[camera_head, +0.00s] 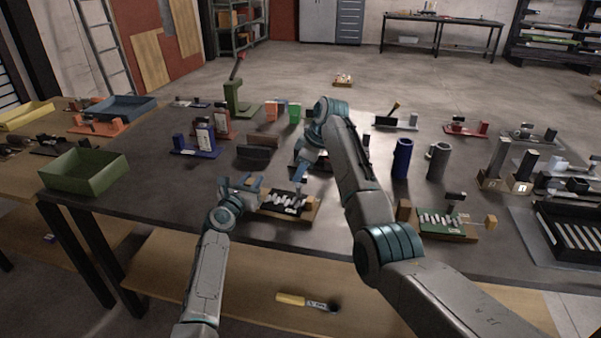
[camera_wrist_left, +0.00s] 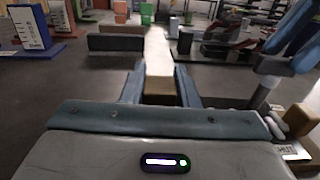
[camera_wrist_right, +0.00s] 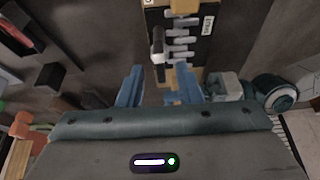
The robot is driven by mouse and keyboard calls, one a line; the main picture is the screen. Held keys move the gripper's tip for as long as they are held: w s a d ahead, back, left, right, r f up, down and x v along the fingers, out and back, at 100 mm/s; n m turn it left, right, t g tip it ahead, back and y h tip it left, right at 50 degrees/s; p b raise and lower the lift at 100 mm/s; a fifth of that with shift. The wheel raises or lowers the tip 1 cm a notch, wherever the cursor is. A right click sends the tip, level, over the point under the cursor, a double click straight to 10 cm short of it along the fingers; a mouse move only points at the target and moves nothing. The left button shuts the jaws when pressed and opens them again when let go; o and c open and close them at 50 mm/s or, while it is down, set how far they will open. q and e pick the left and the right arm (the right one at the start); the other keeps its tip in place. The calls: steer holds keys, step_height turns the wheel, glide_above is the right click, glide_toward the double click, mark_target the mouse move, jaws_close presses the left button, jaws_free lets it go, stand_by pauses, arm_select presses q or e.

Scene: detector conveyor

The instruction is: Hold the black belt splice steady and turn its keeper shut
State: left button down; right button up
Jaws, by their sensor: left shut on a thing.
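The black belt splice (camera_head: 290,202), with pale interlocking fingers, lies on a wooden base near the table's front edge. It also shows at the top of the right wrist view (camera_wrist_right: 184,42), with a grey bar that looks like the keeper (camera_wrist_right: 158,44) along its left side. My left gripper (camera_head: 252,184) is at the splice's left end, shut on a tan wooden block (camera_wrist_left: 160,88) between its fingers. My right gripper (camera_wrist_right: 160,78) is open and empty, behind and above the splice. In the head view my right forearm partly hides the area beside it.
A green belt splice (camera_head: 446,223) lies to the right on the same table. A green tray (camera_head: 85,172) stands at the left. Blue (camera_head: 402,158) and grey (camera_head: 438,161) cylinders stand right of my right arm. A dark block (camera_head: 254,157) sits behind my left gripper.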

steer(key=shift+a+f, duration=0.2)
steer(key=shift+f, duration=0.3)
jaws_close()
